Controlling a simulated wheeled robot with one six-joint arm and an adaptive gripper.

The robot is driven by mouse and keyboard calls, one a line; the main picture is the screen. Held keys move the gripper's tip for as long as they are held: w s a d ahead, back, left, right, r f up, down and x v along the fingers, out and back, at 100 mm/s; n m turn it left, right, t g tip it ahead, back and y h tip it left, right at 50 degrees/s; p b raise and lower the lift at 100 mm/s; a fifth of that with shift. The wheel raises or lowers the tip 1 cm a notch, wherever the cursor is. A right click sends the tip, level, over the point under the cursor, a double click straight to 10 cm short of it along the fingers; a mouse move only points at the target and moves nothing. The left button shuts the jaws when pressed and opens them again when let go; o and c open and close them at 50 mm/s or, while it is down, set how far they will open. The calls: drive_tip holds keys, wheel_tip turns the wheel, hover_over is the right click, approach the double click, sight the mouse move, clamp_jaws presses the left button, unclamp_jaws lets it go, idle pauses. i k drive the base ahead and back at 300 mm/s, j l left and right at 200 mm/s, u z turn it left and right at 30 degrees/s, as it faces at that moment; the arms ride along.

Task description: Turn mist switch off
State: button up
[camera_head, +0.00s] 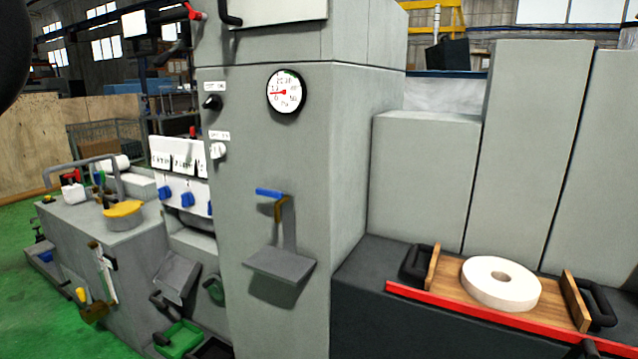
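Two rotary switches sit on the grey cabinet's left side in the head view. The upper one is a black knob (212,102) under a small white label (215,86). The lower one is a white knob (218,150) under another label (219,135). The label print is too small to read surely, so I cannot tell which is the mist switch. The knobs' exact settings are also unclear. My gripper is not in view. A dark rounded shape cuts into the upper left corner; I cannot tell what it is.
The grey cabinet (300,160) carries a round gauge (286,92), a blue-handled lever (270,193) and a jutting grey shelf (279,264). A wooden tray (450,279) with a white wheel (501,283) is at right. Blue knobs (187,200) are left. Green floor (30,290) is open at far left.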

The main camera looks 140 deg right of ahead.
sight(214, 102)
drive_tip(key=z, duration=4.9)
